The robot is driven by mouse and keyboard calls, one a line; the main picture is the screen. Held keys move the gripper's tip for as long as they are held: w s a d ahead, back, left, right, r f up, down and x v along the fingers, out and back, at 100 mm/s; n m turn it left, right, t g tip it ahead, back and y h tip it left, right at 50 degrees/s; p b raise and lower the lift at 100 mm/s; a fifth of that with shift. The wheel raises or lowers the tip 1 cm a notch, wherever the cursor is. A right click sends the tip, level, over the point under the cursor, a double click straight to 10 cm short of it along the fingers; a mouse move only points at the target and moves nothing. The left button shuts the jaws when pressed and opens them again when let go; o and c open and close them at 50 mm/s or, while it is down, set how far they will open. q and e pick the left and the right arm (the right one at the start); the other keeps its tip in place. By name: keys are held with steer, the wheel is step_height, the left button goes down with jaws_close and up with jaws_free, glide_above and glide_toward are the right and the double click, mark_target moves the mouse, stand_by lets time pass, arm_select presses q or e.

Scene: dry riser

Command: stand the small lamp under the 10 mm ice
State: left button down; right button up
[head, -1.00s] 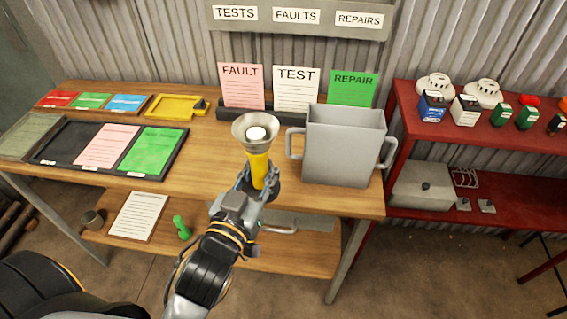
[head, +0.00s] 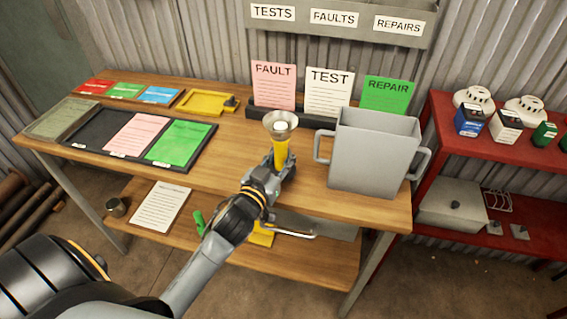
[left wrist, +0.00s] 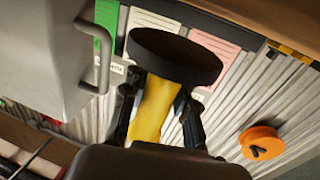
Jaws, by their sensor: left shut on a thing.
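My left gripper (head: 281,172) is shut on the yellow body of a lamp-like thing (head: 281,149) with a flared grey metal head and a pale round centre. It is held upright near the bench's front edge, left of a grey two-handled container (head: 372,155). In the left wrist view the yellow body (left wrist: 154,108) is between the fingers, with its dark round head beyond. I cannot read any marking on it. No ice and no 10 mm label can be made out. My right gripper is not in view.
A wooden bench (head: 225,178) holds a dark card tray (head: 92,152), a yellow tray (head: 205,102) and standing FAULT, TEST and REPAIR cards. A red shelf (head: 478,140) at right bears detectors and small boxes. The lower shelf (head: 300,268) holds a paper and a green item.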

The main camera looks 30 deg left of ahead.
mark_target(279, 171)
arm_select(q)
steer(key=shift+d+f, duration=0.15)
steer(key=shift+f, duration=1.1)
steer(key=shift+f, duration=0.2)
steer(key=c, duration=1)
jaws_free()
steer(key=shift+s, duration=0.1)
steer(key=shift+c, duration=0.2)
